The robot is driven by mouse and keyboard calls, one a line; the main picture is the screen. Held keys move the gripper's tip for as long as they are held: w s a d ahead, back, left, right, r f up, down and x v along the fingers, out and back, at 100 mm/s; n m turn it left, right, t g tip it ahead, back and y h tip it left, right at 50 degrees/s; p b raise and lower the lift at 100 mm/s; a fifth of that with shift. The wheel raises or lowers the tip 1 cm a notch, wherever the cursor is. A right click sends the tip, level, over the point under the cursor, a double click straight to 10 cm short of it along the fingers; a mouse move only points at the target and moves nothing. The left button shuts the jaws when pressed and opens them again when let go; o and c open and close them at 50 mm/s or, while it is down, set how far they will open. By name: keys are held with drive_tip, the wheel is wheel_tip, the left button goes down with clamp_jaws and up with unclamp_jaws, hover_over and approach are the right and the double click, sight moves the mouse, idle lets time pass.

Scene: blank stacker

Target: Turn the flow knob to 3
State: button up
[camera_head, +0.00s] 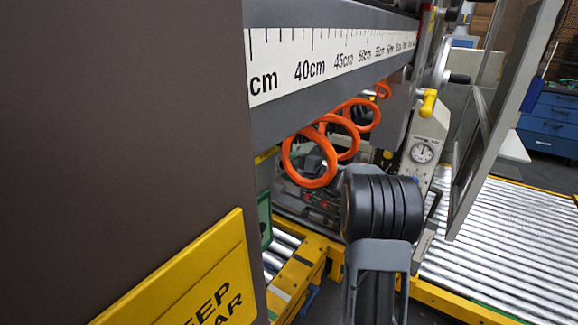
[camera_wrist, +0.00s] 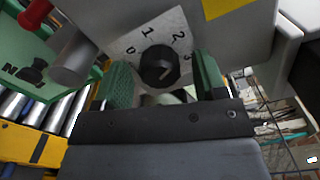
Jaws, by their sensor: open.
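In the wrist view the flow knob (camera_wrist: 160,67) is a round black knob on a pale dial plate (camera_wrist: 142,44). The numerals 0, 1 and 2 show around it, and a partly covered mark lies to its right near a finger. A small light mark shows on the knob's face, but I cannot tell which number it points to. My gripper (camera_wrist: 161,74) is open, with one green-padded finger on each side of the knob. I cannot tell whether either pad touches it. In the head view my arm hides the knob and gripper.
In the head view, orange rings (camera_head: 309,161) hang under the ruler beam (camera_head: 330,58). A round gauge (camera_head: 421,153) and roller conveyor (camera_head: 500,240) lie right.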

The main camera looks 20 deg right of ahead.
drive_tip(key=shift+w+a, duration=0.15)
drive_tip(key=c, duration=0.9)
drive_tip(key=m+p, duration=0.1)
drive_tip(key=m, duration=0.4)
drive_tip(key=shift+r+p, duration=0.1)
drive_tip(key=shift+p, duration=0.25)
drive_tip(key=m+p, duration=0.2)
drive_tip(key=m, duration=0.3)
drive_tip(key=shift+p, duration=0.4)
drive_tip(key=shift+f+m, duration=0.2)
drive_tip(key=shift+m, duration=0.2)
